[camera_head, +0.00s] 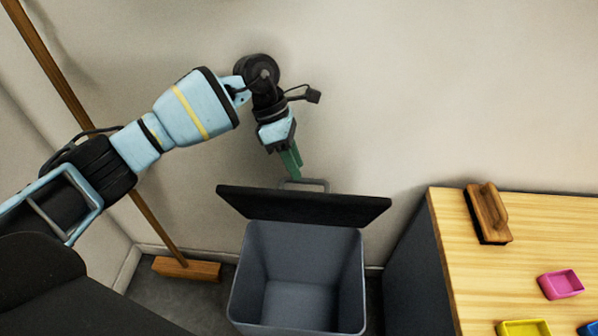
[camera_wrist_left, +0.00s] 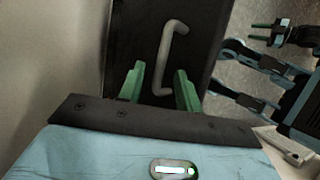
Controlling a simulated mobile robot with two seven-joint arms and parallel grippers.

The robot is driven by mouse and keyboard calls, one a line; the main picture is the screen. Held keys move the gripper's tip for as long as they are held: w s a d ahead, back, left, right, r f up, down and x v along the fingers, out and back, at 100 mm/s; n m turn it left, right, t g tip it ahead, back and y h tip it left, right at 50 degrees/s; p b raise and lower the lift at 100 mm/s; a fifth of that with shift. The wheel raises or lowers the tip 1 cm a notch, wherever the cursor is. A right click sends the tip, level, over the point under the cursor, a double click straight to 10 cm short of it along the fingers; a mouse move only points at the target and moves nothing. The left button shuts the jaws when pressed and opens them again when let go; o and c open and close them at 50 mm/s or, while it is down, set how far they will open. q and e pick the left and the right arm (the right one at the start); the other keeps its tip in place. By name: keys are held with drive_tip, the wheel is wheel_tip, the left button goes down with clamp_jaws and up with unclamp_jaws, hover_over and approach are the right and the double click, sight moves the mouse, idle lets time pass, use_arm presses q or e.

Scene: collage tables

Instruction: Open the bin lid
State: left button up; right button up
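The grey bin (camera_head: 297,255) stands on the floor against the wall, its empty inside showing. Its black lid (camera_head: 305,206) is raised at the bin's back edge, leaving the mouth uncovered. The grey lid handle (camera_head: 304,185) shows above the lid's upper edge; it also shows in the left wrist view (camera_wrist_left: 168,55). My left gripper (camera_head: 293,172) is just above and left of the handle. In the left wrist view its green fingers (camera_wrist_left: 160,88) are spread, with the handle's near end between or just beyond them. My right gripper (camera_wrist_left: 268,26) shows small at the upper right there.
A wooden table (camera_head: 455,260) stands right of the bin, with a brush (camera_head: 487,213), a pink tray (camera_head: 561,284), a yellow tray (camera_head: 523,328) and a blue tray (camera_head: 590,328). A broom (camera_head: 187,268) leans on the wall to the left.

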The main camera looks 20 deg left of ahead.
use_arm(q)
drive_tip(key=v, duration=0.4)
use_arm(e)
drive_tip(key=shift+s, duration=0.3)
drive_tip(key=shift+a, duration=0.1)
